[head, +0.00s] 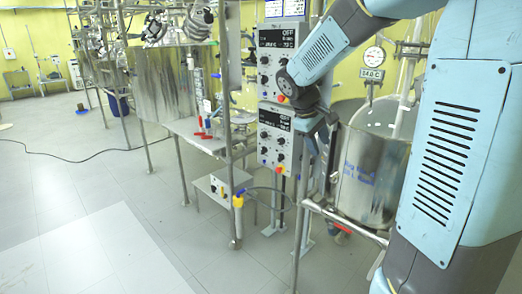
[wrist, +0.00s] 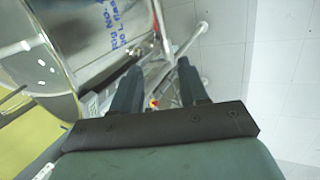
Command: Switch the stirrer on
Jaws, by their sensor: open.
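Two grey control boxes with dark displays stand one above the other on a frame in the head view. The upper control box (head: 270,60) shows OFF on its display, with knobs below; my arm covers part of its right side. The lower control box (head: 272,139) has a smaller lit display, knobs and coloured buttons. I cannot tell which control belongs to the stirrer. My gripper (head: 318,136) is beside the lower box's right edge, partly hidden. In the wrist view my gripper (wrist: 158,75) is open, with nothing between its two dark fingers.
A steel vessel (head: 368,178) with blue lettering stands right of the boxes; it also shows in the wrist view (wrist: 100,38). A round dial gauge (head: 374,56) is above it. A small box (head: 218,190) with knobs sits low on the left. Open tiled floor (head: 110,200) lies at left.

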